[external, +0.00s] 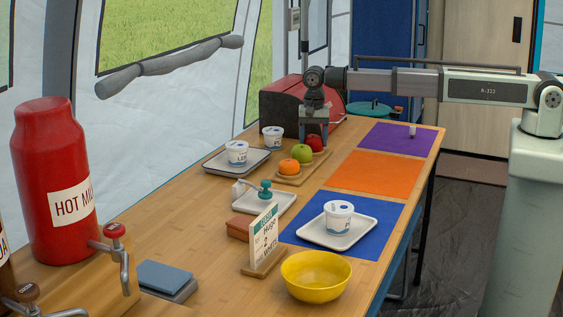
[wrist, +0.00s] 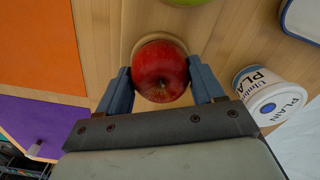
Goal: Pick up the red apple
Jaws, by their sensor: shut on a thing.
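The red apple (wrist: 160,70) sits between the two blue-grey fingers of my gripper (wrist: 160,88) in the wrist view. The fingers are shut on its sides. In the external view the apple (external: 315,142) shows at the far end of a wooden board (external: 287,181), partly hidden by my gripper (external: 314,130), which reaches down from above. Whether the apple touches the board or is slightly raised I cannot tell.
A green apple (external: 301,153) and an orange (external: 289,166) sit on the board beside the red apple. White tubs (external: 237,152) stand to the left, one on a tray. A red box-like object (external: 283,101) stands close behind. Purple (external: 395,140) and orange (external: 374,174) mats lie right.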

